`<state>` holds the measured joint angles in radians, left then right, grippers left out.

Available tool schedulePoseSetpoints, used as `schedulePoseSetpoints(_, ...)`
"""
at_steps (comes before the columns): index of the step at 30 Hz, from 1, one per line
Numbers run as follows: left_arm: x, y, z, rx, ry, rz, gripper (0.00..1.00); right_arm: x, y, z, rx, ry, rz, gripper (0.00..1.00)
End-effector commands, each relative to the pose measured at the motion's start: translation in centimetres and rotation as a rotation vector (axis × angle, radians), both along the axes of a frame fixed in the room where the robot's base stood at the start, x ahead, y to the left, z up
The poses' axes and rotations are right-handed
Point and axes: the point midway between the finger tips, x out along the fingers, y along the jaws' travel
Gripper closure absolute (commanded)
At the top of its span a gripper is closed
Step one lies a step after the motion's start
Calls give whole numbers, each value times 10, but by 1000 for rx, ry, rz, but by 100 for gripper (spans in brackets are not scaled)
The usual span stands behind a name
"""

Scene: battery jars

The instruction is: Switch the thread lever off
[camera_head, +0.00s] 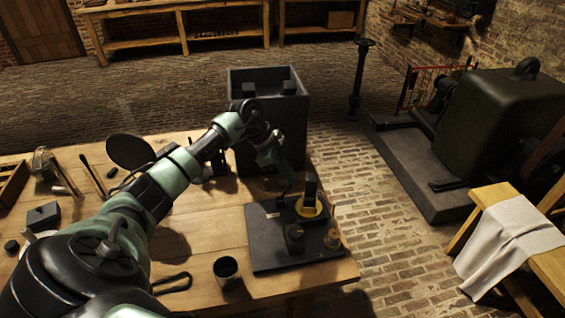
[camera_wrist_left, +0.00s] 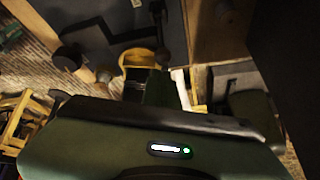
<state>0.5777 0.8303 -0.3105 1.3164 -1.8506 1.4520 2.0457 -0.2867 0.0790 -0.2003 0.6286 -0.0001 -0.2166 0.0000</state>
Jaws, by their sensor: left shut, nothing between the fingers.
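A dark board (camera_head: 265,247) lies on the wooden table near its right edge and carries several small fittings. On it a yellow round base (camera_head: 309,208) holds a dark upright piece that looks like a lever (camera_head: 310,190). My left gripper (camera_head: 288,183) is shut and empty, low over the back of the board, just left of the upright piece. I cannot tell whether it touches anything. In the left wrist view the yellow base (camera_wrist_left: 138,58) and a thin dark rod with a rounded end (camera_wrist_left: 162,52) show just beyond my gripper's dark body. My right gripper is out of view.
A tall dark box (camera_head: 268,120) stands behind the board. A dark cup (camera_head: 227,270) is on the table left of the board. A round dark disc (camera_head: 130,151) and small tools lie farther left. A large dark machine (camera_head: 495,125) stands on the floor at right.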

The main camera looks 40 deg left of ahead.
Motion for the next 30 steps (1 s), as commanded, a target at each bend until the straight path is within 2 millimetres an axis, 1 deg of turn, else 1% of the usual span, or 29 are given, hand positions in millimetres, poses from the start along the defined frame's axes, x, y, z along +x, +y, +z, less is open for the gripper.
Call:
schedulePoseSetpoints(4, 5, -7, -13, -1, 0, -1, 100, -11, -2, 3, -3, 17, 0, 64)
schedulePoseSetpoints(10, 6, -9, -19, 0, -1, 0, 100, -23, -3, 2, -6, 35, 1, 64)
schedulePoseSetpoints(20, 5, -8, -19, -2, -5, 0, 100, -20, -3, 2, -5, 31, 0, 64)
schedulePoseSetpoints(30, 1, -4, -17, -41, -48, 1, 100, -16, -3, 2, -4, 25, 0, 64)
